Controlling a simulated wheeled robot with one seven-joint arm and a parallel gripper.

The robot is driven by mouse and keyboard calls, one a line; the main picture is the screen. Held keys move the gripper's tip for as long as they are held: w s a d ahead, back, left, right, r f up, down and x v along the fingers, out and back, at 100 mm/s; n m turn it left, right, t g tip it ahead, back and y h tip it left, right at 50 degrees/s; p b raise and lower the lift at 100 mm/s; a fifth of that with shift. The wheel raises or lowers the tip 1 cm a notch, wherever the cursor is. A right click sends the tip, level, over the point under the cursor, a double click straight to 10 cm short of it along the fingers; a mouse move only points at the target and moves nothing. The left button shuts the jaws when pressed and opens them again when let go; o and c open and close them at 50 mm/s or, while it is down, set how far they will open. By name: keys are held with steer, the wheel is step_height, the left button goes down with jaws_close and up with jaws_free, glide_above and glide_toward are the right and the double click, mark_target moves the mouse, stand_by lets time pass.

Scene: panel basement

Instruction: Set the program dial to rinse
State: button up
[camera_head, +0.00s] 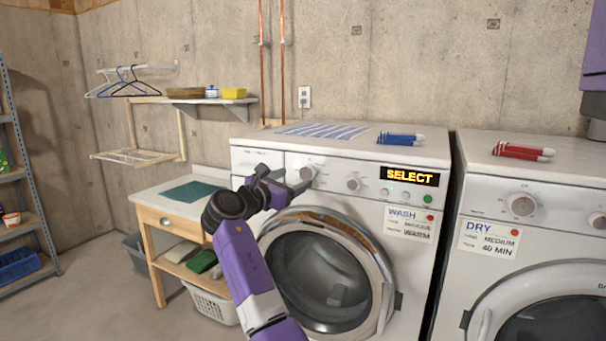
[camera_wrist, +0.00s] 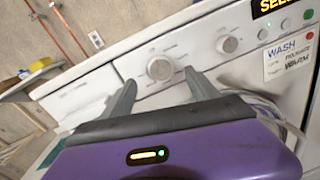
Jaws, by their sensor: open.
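The white washer (camera_head: 420,220) stands in the middle, with two dials on its front panel. The left dial (camera_head: 308,173) also shows in the wrist view (camera_wrist: 159,69), just beyond and between my fingers. The right dial (camera_head: 353,184) is to its right, also in the wrist view (camera_wrist: 228,44). I cannot read the dial markings, so which dial is for programs does not show. The display (camera_head: 410,176) reads SELECT. My gripper (camera_head: 291,184) is open in front of the left dial; its fingers (camera_wrist: 160,92) look apart from it.
A dryer (camera_head: 520,230) with its own dial (camera_head: 522,205) stands close on the right. A wooden table (camera_head: 165,202) with a green cloth is left of the washer. The round washer door (camera_head: 325,268) is closed below the panel.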

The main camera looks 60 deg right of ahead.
mark_target(306, 173)
steer(key=shift+d+p, duration=0.45)
steer(key=shift+d, duration=2.65)
steer(key=c, duration=1.4)
